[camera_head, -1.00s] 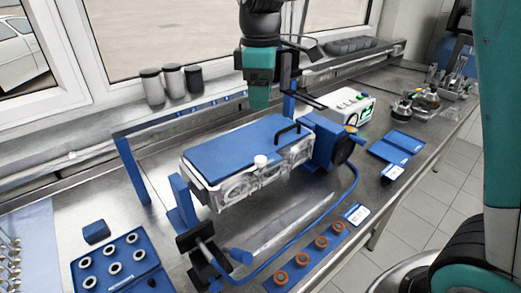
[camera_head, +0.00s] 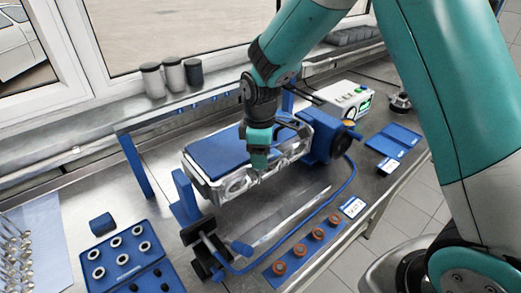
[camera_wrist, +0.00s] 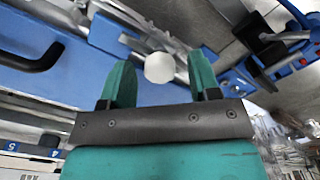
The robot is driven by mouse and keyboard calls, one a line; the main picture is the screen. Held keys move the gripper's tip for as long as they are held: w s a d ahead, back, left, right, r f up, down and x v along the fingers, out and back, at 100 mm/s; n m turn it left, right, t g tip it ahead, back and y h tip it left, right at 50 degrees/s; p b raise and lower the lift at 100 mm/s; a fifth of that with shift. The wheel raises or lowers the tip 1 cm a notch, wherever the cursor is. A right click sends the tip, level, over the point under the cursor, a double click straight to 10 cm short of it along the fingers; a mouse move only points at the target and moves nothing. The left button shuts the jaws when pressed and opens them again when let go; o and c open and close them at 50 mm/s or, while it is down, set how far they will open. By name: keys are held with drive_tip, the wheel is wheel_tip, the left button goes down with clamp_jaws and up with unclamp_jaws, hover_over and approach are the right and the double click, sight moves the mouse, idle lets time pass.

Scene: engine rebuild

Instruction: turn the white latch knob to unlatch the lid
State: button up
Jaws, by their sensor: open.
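The white latch knob (camera_wrist: 159,67) shows in the wrist view, between and just beyond the two teal fingertips of my gripper (camera_wrist: 160,80). The fingers are apart with a gap on each side of the knob; I cannot tell how far above it they are. In the head view my gripper (camera_head: 258,160) points down at the front edge of the blue lid (camera_head: 215,153) and hides the knob. The lid lies flat on the silvery engine block (camera_head: 235,187). Its black handle (camera_wrist: 32,58) is at the left in the wrist view.
A blue stand with a crank (camera_head: 205,243) holds the block's near end. A blue tray with rings (camera_head: 122,258) lies at the lower left, a strip of orange rings (camera_head: 305,248) at the front. A white box (camera_head: 343,100) stands behind at the right.

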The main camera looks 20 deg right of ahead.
drive_tip(key=c, duration=0.9)
drive_tip(key=shift+m, duration=0.4)
drive_tip(key=m, duration=0.4)
drive_tip(key=shift+b, duration=0.35)
drive_tip(key=m, duration=0.4)
drive_tip(key=m+b, duration=0.1)
drive_tip(key=m, duration=0.4)
drive_tip(key=shift+m, duration=2)
